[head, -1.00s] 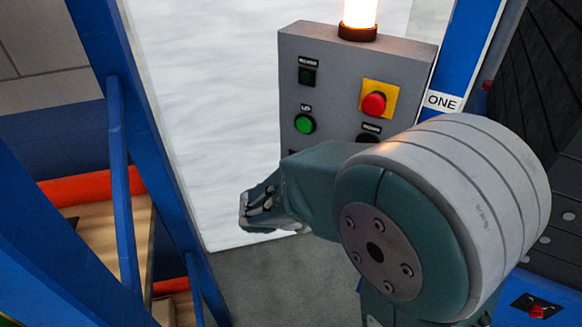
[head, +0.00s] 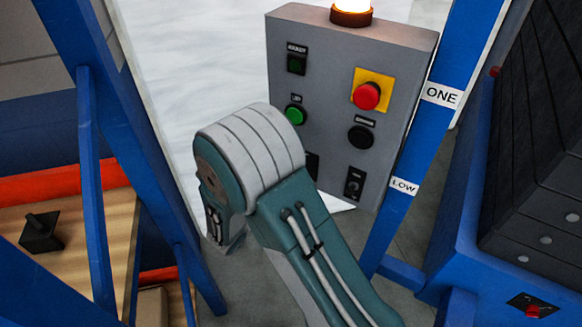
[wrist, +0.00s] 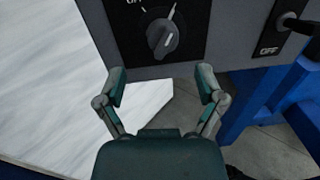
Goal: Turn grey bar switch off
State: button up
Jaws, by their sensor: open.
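The grey bar switch is a dark grey rotary knob with a raised bar grip (wrist: 163,38), on a black plate at the top middle of the wrist view. Its white mark points up and slightly right. A partly cut-off OFF label is at its upper left. My gripper (wrist: 160,82) is open and empty, below and in front of the knob, with its fingers apart and not touching it. In the head view my arm covers part of the control box (head: 392,70), and my fingers are not clearly visible there.
A second switch with a dark lever (wrist: 300,24) and an OFF label sits right of the knob. The box also carries a red button (head: 366,96), a green button (head: 294,114) and a black button (head: 361,137). A blue post (head: 425,120) stands right of the box.

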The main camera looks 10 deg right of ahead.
jog(key=x, duration=0.5)
jog(key=shift+w+d, duration=0.1)
jog(key=shift+d, duration=0.2)
jog(key=c, duration=1.2)
